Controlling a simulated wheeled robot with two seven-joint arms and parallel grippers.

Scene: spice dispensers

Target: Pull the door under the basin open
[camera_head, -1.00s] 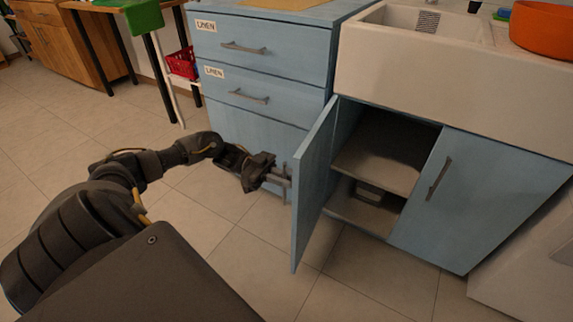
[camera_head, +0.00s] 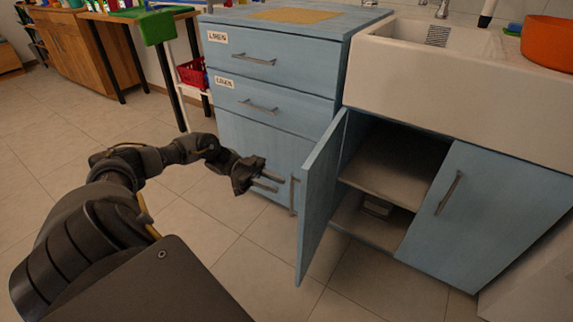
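The blue left door (camera_head: 319,198) under the white basin (camera_head: 459,88) stands swung out wide from the cabinet, its edge toward me. Its grey handle (camera_head: 293,196) shows at the left side of the door. The right door (camera_head: 462,212) is shut. My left gripper (camera_head: 276,181) is left of the open door, close to the handle but apart from it. Its two fingers are spread with nothing between them. My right gripper is not in view.
The open cabinet shows a shelf (camera_head: 392,174) and a small box (camera_head: 377,207) below it. A blue drawer unit (camera_head: 262,84) stands left of the basin, behind the gripper. An orange pot (camera_head: 548,43) is at the upper right. Tiled floor (camera_head: 230,262) is clear.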

